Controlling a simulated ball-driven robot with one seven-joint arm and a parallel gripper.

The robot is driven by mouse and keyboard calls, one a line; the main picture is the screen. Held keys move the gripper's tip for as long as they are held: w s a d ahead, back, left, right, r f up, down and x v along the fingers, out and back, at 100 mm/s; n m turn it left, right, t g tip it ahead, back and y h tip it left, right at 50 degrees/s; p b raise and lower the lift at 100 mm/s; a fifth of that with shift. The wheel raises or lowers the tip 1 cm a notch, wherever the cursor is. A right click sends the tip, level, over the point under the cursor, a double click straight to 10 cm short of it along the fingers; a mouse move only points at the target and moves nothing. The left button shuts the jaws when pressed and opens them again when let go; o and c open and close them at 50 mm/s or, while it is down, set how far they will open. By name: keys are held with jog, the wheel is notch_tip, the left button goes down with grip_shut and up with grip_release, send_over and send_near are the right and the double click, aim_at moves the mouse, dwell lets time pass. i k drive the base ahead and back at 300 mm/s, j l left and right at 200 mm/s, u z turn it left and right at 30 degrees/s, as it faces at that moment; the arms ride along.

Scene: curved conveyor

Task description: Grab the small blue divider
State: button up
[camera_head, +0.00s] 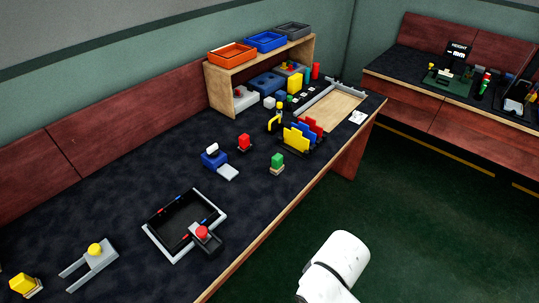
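Upright toothed plates stand together in a dark rack (316,148) on the long dark-topped bench. A yellow plate (295,140) is in front, a blue divider-like plate (306,130) is behind it, and a red plate (313,124) is behind that. The yellow one partly hides the blue one. White rounded parts of my arm show at the bottom centre right, off the bench edge and well apart from the rack. My gripper's fingers do not show.
A black tray with a pale rim (157,239) lies nearer, with small red and blue pieces. A wooden shelf (212,87) holds bins behind. The green floor right of the bench is clear.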

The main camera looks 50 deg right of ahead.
aim_at(307, 133)
jog(key=i+l+u, duration=0.25)
jog(key=l, duration=0.55)
jog(key=l+u, duration=0.2)
jog(key=l, duration=0.6)
